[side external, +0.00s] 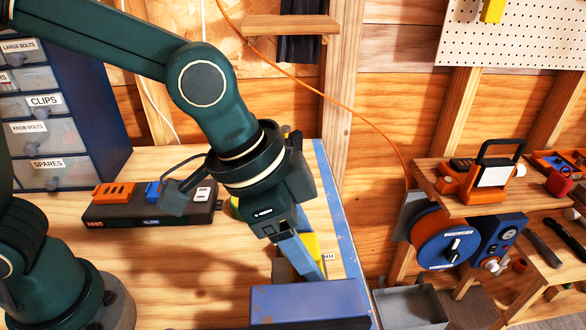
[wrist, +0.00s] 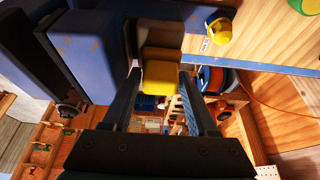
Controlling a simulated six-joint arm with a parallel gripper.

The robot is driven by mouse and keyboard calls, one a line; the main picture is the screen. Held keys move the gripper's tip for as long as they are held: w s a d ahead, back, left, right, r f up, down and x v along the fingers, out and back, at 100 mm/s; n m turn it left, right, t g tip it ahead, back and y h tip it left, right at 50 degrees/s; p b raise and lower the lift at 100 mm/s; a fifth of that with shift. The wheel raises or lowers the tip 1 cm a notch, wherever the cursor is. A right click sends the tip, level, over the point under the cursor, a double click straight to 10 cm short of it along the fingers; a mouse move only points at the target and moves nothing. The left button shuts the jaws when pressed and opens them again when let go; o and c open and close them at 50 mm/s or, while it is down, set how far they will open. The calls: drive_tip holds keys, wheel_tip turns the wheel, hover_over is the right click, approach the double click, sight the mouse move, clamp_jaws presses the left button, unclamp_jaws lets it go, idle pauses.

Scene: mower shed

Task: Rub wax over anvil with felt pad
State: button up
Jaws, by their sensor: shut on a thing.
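My gripper (side external: 308,274) points down at the blue anvil (side external: 312,306), low in the side view and cut off by the frame edge. In the wrist view my gripper (wrist: 160,82) is shut on a block with a yellow face (wrist: 160,78) and a brown-grey part, which seems to be the felt pad. In the side view the fingers mostly hide it. The blue body at left in the wrist view (wrist: 85,55) looks like the anvil, close beside the fingers. I cannot tell whether pad and anvil touch. I cannot make out any wax on the anvil.
A yellow object (wrist: 217,30) with a small tag lies on the bench behind the gripper. A dark power strip (side external: 150,213) with coloured plugs lies at left, before a drawer cabinet (side external: 60,100). At right are a blue-and-orange reel (side external: 445,240) and an orange lamp (side external: 478,180).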

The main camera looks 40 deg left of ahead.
sight(290, 268)
drive_tip(key=shift+w+d+f, duration=0.1)
drive_tip(key=shift+w+d, duration=0.6)
drive_tip(key=shift+w, duration=0.05)
drive_tip(key=shift+s+a, duration=1.95)
drive_tip(key=shift+s, duration=0.05)
drive_tip(key=shift+w+d, duration=1)
drive_tip(key=shift+w+d, duration=0.95)
drive_tip(key=shift+w, duration=0.05)
wheel_tip(290, 268, up, 6)
drive_tip(key=shift+r, duration=1.6)
drive_tip(key=shift+f, duration=0.1)
